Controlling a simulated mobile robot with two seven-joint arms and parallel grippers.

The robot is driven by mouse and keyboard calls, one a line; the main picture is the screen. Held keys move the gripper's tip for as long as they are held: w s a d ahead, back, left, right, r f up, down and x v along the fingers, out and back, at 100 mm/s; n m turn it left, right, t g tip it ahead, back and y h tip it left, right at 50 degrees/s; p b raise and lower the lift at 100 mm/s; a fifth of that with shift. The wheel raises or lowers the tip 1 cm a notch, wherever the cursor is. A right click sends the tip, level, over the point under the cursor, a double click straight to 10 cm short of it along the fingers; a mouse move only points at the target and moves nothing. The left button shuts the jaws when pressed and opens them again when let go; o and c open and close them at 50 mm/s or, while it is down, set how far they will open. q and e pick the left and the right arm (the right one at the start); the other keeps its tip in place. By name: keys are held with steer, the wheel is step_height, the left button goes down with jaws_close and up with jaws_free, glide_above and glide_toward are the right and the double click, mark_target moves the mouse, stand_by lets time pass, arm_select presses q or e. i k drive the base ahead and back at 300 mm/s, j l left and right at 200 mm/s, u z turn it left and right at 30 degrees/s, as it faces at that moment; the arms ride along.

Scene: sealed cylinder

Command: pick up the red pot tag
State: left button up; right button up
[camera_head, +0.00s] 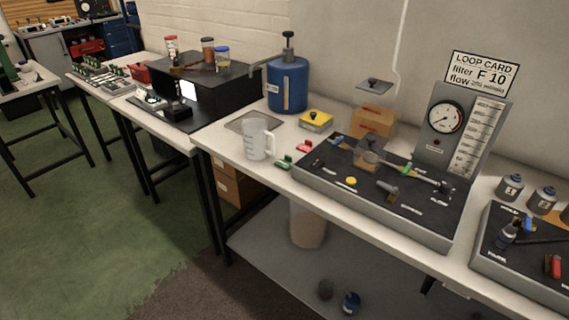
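A small red piece (305,147), which looks like the red pot tag, lies on the white bench top. It is to the right of the clear measuring jug (256,140) and just left of the black-topped panel (375,187). A similar green piece (284,162) lies in front of it, nearer the bench edge. The two pieces are apart. Nothing covers the red piece, but it is too small to read any marking. Neither of my grippers shows in the head view.
A blue canister (288,84) and a yellow-topped block (316,120) stand behind. A gauge board (461,130) rises at the panel's back. Another panel (525,250) holds several tools at right. Green floor (75,220) is clear at left.

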mark_target(305, 148)
steer(key=i+j, duration=0.25)
steer(key=i+j+z, duration=0.1)
steer(key=i+j, duration=0.15)
steer(key=j, duration=0.15)
steer(key=i+j, duration=0.2)
steer(key=j, duration=0.15)
